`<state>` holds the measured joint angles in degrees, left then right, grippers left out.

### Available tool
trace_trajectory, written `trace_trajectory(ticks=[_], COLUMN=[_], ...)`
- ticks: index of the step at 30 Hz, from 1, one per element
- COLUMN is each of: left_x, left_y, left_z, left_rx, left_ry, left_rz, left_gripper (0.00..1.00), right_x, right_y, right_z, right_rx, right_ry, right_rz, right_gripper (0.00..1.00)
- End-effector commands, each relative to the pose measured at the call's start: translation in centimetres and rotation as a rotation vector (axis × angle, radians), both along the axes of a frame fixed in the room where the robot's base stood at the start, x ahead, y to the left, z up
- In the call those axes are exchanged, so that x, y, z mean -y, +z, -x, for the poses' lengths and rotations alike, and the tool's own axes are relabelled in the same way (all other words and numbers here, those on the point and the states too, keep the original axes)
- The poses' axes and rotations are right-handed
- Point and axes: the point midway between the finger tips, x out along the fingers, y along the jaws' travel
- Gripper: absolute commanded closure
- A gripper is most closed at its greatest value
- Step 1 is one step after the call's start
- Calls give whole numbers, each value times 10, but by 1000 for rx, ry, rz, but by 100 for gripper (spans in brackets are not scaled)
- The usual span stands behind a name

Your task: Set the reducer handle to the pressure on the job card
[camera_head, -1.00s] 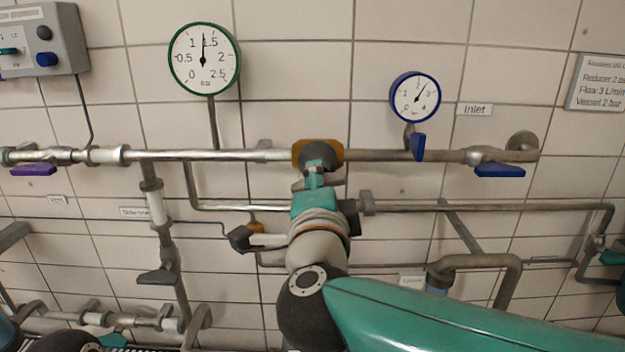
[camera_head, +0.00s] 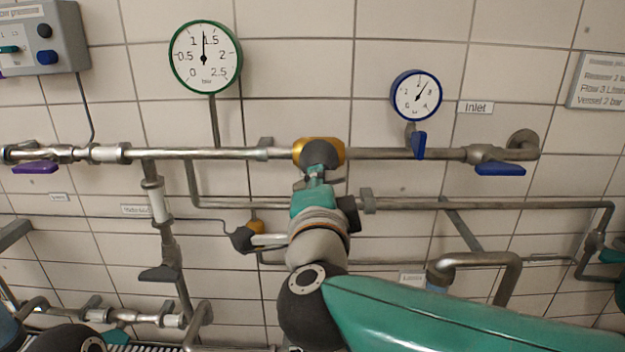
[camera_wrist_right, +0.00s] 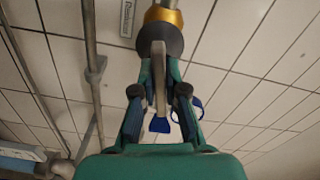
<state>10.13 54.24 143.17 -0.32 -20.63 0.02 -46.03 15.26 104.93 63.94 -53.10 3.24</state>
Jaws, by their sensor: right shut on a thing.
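The reducer is a brass body (camera_head: 303,150) on the upper pipe with a dark round handle (camera_head: 320,154) at its front. My right gripper (camera_head: 317,176) reaches up to it from below and is shut on the handle. In the right wrist view the fingers (camera_wrist_right: 159,88) are on either side of a flat grey bar below the dark knob (camera_wrist_right: 160,41). The green-rimmed gauge (camera_head: 205,57) has its needle nearly straight up, between 1 and 1.5. The job card (camera_head: 598,82) at the right edge reads in part "Reducer 2 bar".
A blue-rimmed gauge (camera_head: 416,95) hangs right of the reducer, above a blue lever (camera_head: 419,145). The inlet valve has a blue lever (camera_head: 500,169). A purple lever (camera_head: 35,168) is at the left. A grey control box (camera_head: 45,37) is at upper left. Lower pipes cross the wall.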

Motion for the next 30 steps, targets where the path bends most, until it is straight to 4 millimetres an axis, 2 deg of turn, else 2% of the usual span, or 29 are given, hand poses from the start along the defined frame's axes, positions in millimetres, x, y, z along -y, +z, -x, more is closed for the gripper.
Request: trace_trajectory(ticks=[15,22,30], left_x=[0,0,0], left_y=[33,40,41], left_z=[0,0,0], left_rx=[0,0,0], left_ry=[0,0,0], left_rz=[0,0,0], left_gripper=[60,60,60], right_x=[1,2,2], right_y=[-2,-3,-4], right_z=[-1,0,-1], right_rx=[-10,-9,-8], right_ry=[-2,-3,-4], right_rz=[327,424,456], right_gripper=[100,100,100])
